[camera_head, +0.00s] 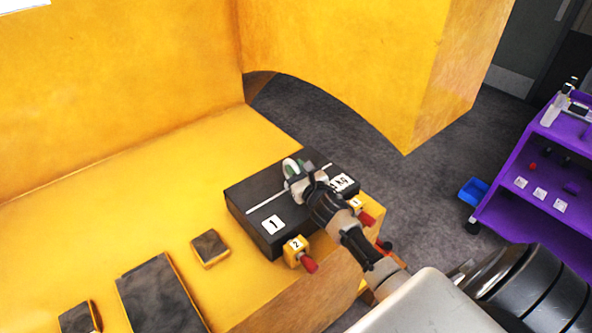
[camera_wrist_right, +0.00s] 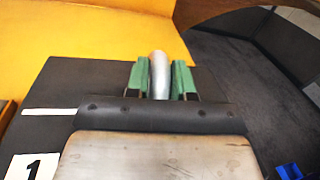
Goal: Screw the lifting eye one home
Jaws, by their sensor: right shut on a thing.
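The lifting eye (camera_wrist_right: 158,72) is a silvery rounded piece between the green fingertips in the right wrist view. In the head view its pale ring (camera_head: 289,165) shows at the fingertips. My right gripper (camera_head: 294,172) is shut on it, over the top of the black casting marked 1 (camera_head: 262,222). The gripper also shows in the wrist view (camera_wrist_right: 160,82). The eye's lower end and any thread or hole are hidden by my gripper, so I cannot tell how deep it sits. My left gripper is out of view.
The casting lies on a yellow ledge (camera_head: 150,205) below a tall yellow wall. Small yellow blocks with red handles, one marked 2 (camera_head: 296,250), sit at its front side. Dark pads (camera_head: 160,295) lie to the left. A purple cart (camera_head: 545,190) stands at right.

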